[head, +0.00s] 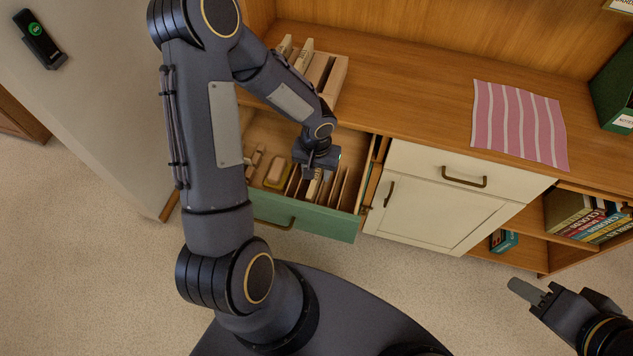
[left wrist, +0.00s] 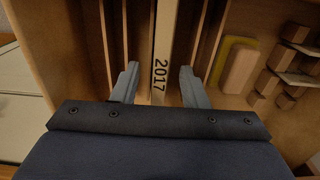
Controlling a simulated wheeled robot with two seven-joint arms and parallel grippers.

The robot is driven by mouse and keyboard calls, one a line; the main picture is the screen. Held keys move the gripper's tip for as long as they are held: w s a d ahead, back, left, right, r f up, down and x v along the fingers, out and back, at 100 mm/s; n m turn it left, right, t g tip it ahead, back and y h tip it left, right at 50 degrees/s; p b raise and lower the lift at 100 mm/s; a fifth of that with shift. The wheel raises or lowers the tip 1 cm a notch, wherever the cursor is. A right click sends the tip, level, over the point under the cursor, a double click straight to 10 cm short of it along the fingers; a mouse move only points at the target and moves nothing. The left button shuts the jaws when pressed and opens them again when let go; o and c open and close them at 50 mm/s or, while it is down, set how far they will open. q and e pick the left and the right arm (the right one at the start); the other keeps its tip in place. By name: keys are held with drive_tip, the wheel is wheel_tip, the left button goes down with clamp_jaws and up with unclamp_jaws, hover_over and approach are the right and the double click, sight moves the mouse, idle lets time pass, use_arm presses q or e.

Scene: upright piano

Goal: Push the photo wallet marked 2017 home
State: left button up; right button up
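The photo wallet marked 2017 (left wrist: 165,40) is a narrow cream-edged piece standing upright among wooden dividers in the open drawer. Its black number faces up in the left wrist view. In the head view its pale edge (head: 314,188) shows just below my left gripper (head: 313,172). In the left wrist view my left gripper (left wrist: 160,86) is open, one finger on each side of the wallet with gaps between. How deep the wallet sits is hard to tell. My right gripper (head: 528,291) is away at the lower right, over the floor; its finger opening is unclear.
The green-fronted drawer (head: 300,218) is pulled out and also holds wooden blocks and a yellow-edged piece (left wrist: 234,65) beside the dividers. A wooden rack (head: 328,72) stands on the cabinet top behind. A pink striped cloth (head: 518,122) lies to the right.

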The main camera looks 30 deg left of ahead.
use_arm(q)
clamp_jaws()
drive_tip(key=shift+r, duration=0.1)
idle(0.4)
